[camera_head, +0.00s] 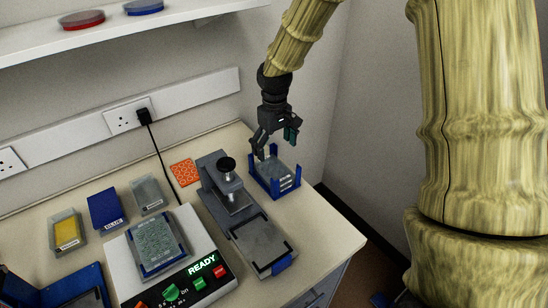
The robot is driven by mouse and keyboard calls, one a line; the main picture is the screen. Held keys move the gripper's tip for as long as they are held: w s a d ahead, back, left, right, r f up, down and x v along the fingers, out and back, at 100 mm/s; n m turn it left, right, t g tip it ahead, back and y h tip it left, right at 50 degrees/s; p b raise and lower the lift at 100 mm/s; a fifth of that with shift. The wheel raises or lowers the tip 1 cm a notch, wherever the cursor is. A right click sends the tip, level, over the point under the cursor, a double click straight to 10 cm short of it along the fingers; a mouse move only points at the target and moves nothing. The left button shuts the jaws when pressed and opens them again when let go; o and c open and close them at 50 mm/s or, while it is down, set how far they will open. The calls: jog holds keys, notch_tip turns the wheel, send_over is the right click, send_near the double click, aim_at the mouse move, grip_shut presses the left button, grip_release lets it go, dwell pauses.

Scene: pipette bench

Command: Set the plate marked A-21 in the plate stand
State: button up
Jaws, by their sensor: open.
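A grey, clear-looking plate (272,171) sits between the posts of a blue stand (294,194) at the back right of the bench. It has small pale labels on its near side, too small to read, so I cannot tell whether it is A-21 or whether more than one plate is there. My gripper (275,145) is open just above the stand, its fingers pointing down. One finger hangs near the left back post and the plate's edge; I cannot tell whether it touches. The gripper looks empty.
A grey press (212,178) with a black knob stands left of the stand. A white device (196,238) showing READY holds another plate (156,243). A yellow plate (67,232), a blue box (105,208), a grey plate (148,194) and an orange mat (186,172) lie behind. The bench edge is close right.

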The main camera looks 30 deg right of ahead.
jog(key=shift+r+b, duration=0.45)
jog(key=shift+r, duration=1.75)
